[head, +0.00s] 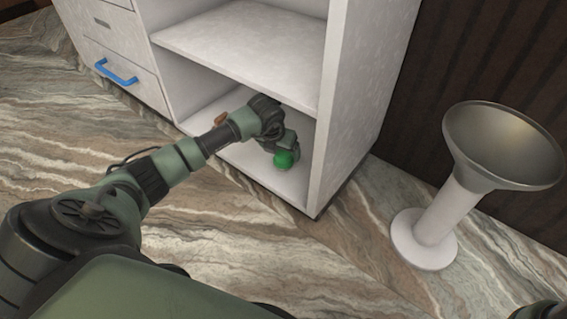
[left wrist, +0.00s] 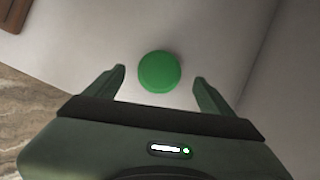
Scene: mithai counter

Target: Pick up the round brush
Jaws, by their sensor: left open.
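The round brush shows as a green round thing (head: 284,159) on the lower shelf of the white cabinet, near its right side wall. In the left wrist view the green disc (left wrist: 159,72) lies ahead, between the lines of the two fingers. Its bristles cannot be made out. My left gripper (left wrist: 160,85) is open, one finger on either side of the disc, with gaps to both. In the head view my left gripper (head: 286,150) reaches into the lower compartment and partly covers the green thing.
The white cabinet (head: 345,100) has an upper shelf (head: 245,45) above my arm and a side wall close on the right. A brown object (left wrist: 35,12) lies at the shelf's left. A metal bowl on a white stand (head: 430,235) stands right. Marbled floor is clear in front.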

